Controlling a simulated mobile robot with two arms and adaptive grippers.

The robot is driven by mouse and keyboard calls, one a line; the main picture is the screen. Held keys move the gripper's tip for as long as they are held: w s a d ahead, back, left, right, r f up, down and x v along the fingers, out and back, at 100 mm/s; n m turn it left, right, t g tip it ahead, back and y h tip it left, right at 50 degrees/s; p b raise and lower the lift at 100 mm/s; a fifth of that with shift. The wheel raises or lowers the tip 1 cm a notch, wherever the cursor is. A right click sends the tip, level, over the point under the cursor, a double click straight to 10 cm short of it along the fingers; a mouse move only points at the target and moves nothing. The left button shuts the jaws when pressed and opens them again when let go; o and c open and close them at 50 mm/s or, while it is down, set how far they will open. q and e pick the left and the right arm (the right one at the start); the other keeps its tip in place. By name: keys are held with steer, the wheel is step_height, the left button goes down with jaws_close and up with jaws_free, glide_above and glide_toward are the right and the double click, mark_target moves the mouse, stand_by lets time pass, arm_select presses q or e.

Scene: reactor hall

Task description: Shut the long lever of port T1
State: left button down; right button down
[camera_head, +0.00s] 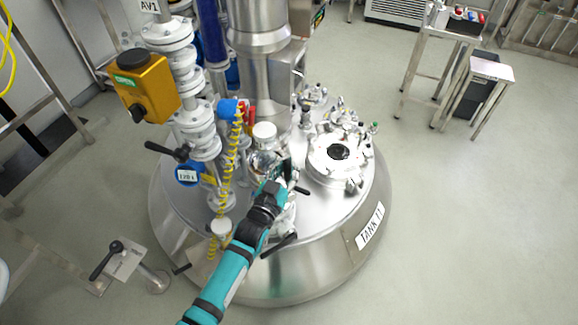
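The steel tank (335,262) carries a label reading about "TANK 11" or "TANK T1". My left gripper (283,172), at the end of a teal arm from the bottom, is over the tank top beside a round steel fitting with a white cap (264,133). Its fingers are small and partly hidden, so I cannot tell open from shut or any contact. A black lever (280,245) sticks out just right of my arm near the tank's front rim. A short black handle (301,190) shows right of the gripper. No T1 port label is readable. My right gripper is not in view.
A valve column with a yellow actuator box (146,87) and a black lever (168,150) stands left. A coiled yellow hose (229,165) hangs beside it. A round hatch (338,158) is at right. A lever post (125,262) stands lower left.

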arm_select(q)
steer(key=shift+s+f, duration=0.2)
steer(key=shift+f, duration=0.1)
steer(key=shift+s+a+f+b, duration=0.1)
steer(key=shift+b, duration=0.25)
steer(key=s+a+f+n+t+b, duration=0.2)
steer(key=s+a+n+t+b, duration=0.2)
steer(key=b, duration=0.8)
steer(key=shift+s+a+f+n+t, duration=0.3)
steer(key=shift+a+n+t, duration=0.3)
steer(key=shift+a+t, duration=0.35)
steer(key=c, duration=1.2)
jaws_free()
steer(key=shift+s+r, duration=0.15)
steer(key=shift+r, duration=0.15)
